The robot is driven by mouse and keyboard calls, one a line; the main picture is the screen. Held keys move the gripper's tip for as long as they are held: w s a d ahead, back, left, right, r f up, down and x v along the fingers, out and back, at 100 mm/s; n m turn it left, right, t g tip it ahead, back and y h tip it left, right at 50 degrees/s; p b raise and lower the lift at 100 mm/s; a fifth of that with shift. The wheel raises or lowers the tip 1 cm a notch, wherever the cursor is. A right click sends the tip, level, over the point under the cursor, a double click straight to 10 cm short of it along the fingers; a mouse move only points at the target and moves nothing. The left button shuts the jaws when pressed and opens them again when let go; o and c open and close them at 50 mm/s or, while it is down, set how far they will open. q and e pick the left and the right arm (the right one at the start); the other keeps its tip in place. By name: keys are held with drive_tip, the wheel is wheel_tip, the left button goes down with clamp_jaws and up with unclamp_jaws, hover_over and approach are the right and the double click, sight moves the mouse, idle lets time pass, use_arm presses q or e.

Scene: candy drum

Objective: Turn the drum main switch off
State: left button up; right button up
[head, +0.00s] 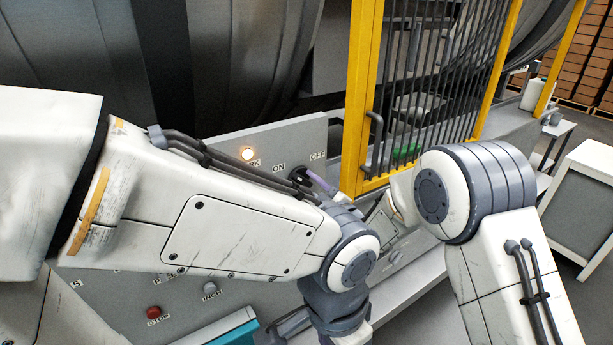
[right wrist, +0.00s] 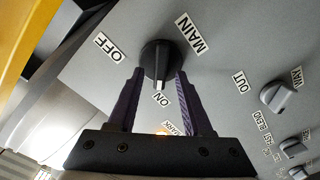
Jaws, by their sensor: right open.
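The main switch is a black rotary knob (right wrist: 156,62) on the grey control panel, between the OFF, MAIN and ON labels in the right wrist view. The white mark on it points to the ON label (right wrist: 161,98). In the head view the knob (head: 298,175) shows small below the ON label. My right gripper (right wrist: 160,76) has its purple fingers open, one on each side of the knob; I cannot tell whether they touch it. In the head view the right gripper (head: 318,182) is partly hidden behind my left arm. My left gripper is not in view.
A lit lamp (head: 248,153) is left of the switch. Other grey knobs (right wrist: 277,96) sit to the right in the wrist view. A red STOP button (head: 153,312) is low on the panel. A yellow-framed barred gate (head: 357,95) stands close right. My left arm crosses before the panel.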

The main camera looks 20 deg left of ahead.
drive_tip(key=shift+w+a, duration=0.3)
drive_tip(key=shift+a, duration=0.15)
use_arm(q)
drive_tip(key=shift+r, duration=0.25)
use_arm(e)
clamp_jaws()
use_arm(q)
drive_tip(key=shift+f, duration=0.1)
use_arm(e)
drive_tip(key=shift+f, duration=0.1)
